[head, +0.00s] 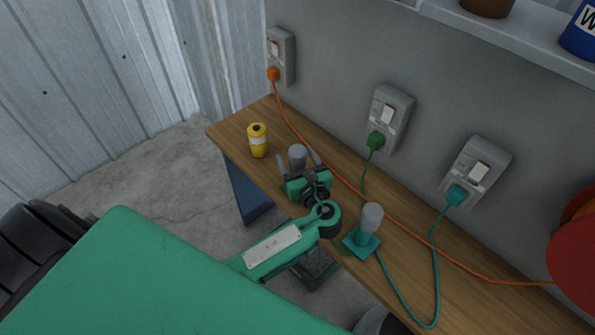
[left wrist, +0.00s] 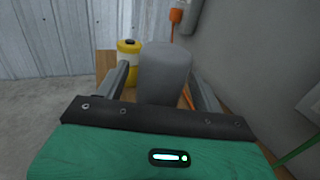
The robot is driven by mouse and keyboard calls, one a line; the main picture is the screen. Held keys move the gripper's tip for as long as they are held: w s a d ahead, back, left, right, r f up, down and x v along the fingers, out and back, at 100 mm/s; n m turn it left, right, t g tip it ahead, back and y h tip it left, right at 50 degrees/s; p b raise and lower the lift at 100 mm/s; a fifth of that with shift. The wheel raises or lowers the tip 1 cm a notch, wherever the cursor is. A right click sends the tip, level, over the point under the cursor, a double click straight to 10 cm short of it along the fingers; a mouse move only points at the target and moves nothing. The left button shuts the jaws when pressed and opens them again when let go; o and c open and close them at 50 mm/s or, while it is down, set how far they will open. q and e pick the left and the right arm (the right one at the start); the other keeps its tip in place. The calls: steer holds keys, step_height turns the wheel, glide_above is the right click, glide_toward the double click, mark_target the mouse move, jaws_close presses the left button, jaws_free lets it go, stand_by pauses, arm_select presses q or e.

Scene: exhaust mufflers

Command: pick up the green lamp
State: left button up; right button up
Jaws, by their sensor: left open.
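A lamp with a grey cylindrical shade (head: 297,153) stands on the wooden bench; its base is hidden behind my left gripper (head: 299,168), so its colour does not show. The left gripper is open, with one finger on each side of the shade. In the left wrist view the shade (left wrist: 165,72) stands upright between the open fingers (left wrist: 162,85), with a gap on the left. A green cable (head: 364,180) runs from a green plug (head: 375,140) down behind the gripper. My right gripper is not in view.
A teal-based lamp (head: 362,244) with a teal cable stands right of my left gripper, close to the forearm. A yellow can (head: 258,140) stands at the bench's left end. An orange cable (head: 395,217) crosses the bench (head: 480,300) toward a red reel (head: 578,245). The wall rises behind.

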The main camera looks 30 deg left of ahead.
arm_select(q)
steer(key=shift+w+a+f, duration=0.1)
steer(key=shift+w+a, duration=0.35)
steer(key=shift+a, duration=0.1)
jaws_close()
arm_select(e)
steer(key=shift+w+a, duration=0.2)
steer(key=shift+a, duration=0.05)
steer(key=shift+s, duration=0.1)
